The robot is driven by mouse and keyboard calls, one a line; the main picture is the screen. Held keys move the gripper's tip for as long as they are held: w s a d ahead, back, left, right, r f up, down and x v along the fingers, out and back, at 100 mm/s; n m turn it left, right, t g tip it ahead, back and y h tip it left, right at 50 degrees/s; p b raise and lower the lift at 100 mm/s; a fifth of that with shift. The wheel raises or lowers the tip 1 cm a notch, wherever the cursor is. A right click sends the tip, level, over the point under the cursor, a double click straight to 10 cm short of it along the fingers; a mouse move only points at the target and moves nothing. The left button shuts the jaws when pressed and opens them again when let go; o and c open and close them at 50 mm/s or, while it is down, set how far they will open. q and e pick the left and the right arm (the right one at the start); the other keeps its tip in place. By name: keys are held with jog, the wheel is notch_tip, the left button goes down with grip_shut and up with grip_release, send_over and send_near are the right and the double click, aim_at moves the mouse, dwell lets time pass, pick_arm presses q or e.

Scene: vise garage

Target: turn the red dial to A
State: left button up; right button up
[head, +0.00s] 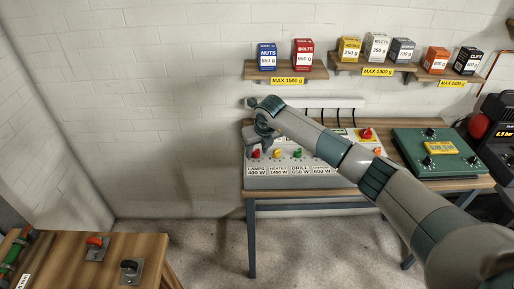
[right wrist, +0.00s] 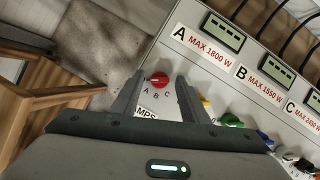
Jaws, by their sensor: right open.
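The red dial (right wrist: 157,80) shows in the right wrist view on a white panel, with the letters A, B and C printed beside it. A light pointer mark lies on the dial, but I cannot tell which letter it faces. In the head view the dial (head: 256,154) is small, at the left end of the control panel (head: 312,171), above the lamps label. My right gripper (right wrist: 160,77) is open, and its fingertips appear on either side of the dial. I cannot tell whether they touch it. My left gripper is not in view.
Yellow, green (right wrist: 231,120) and blue knobs stand along the panel beside the red one. Displays labelled A, B and C line the panel. A green device (head: 437,150) sits right on the bench. Shelves with boxes hang above. A wooden table (head: 125,265) stands front left.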

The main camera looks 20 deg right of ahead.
jog(key=shift+f, duration=0.1)
jog(key=shift+c, duration=0.3)
grip_shut()
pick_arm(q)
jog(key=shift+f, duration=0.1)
pick_arm(e)
jog(key=c, duration=1)
grip_release()
